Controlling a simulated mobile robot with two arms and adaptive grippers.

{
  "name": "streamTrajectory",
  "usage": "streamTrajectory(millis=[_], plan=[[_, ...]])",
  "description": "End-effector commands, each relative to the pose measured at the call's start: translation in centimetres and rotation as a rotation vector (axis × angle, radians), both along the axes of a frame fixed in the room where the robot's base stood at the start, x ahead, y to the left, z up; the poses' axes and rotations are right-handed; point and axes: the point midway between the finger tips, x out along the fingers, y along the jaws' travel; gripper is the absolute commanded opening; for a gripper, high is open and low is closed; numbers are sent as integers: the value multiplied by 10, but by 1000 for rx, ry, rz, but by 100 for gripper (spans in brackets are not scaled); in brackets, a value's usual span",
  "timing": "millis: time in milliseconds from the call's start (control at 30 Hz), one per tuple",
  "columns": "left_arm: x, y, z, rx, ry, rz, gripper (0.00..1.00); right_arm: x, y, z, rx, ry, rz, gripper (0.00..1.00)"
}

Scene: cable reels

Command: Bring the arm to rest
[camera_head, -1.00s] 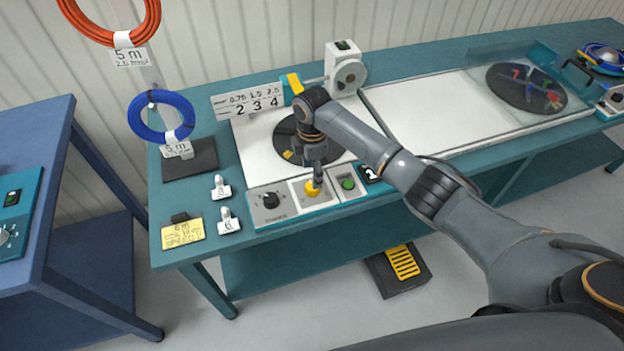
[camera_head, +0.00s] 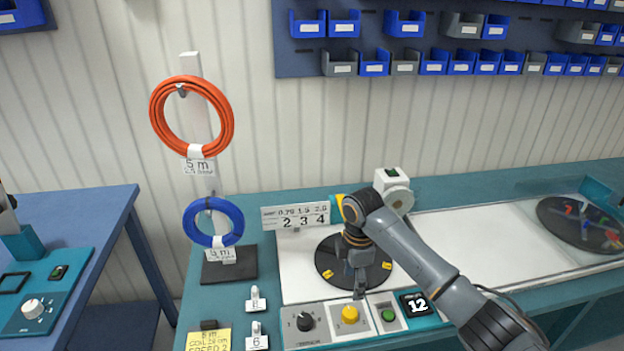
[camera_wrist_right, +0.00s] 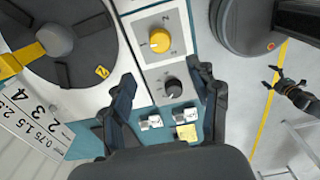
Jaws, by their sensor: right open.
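My right gripper (camera_head: 359,290) is in the head view, pointing down just behind the yellow knob (camera_head: 350,314) on the front control panel. In the right wrist view its two fingers (camera_wrist_right: 166,84) are spread, with nothing between them. The yellow knob (camera_wrist_right: 160,42) lies beyond the fingertips there, apart from them, and a black knob (camera_wrist_right: 174,88) shows in the gap. My left gripper (camera_wrist_right: 287,88) shows small at the right of the wrist view, its fingers apart and empty; it is not in the head view.
A dark turntable (camera_head: 330,262) lies behind the panel, with a 2-3-4 scale plate (camera_head: 296,217) beside it. Orange (camera_head: 160,118) and blue (camera_head: 190,222) cable coils hang on a post at left. A green button (camera_head: 388,315) and a "12" display (camera_head: 416,304) stand right of the knob.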

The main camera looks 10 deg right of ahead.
Motion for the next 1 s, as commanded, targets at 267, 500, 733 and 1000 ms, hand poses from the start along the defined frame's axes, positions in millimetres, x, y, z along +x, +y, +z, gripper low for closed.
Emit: streamTrajectory(millis=[267, 500, 733, 1000], plan=[[0, 0, 0, 0, 0, 0, 84, -60, 39, -56, 76, -16, -130, 60], [1, -1, 0, -1, -1, 0, 84, -154, 63, -95, 202, -64, -482, 60], [0, -1, 0, -1, -1, 0, 84, -234, 40, -96, 266, -114, -893, 60], [0, -1, 0, -1, -1, 1, 84, -286, 5, -81, 267, -167, -1187, 60]])
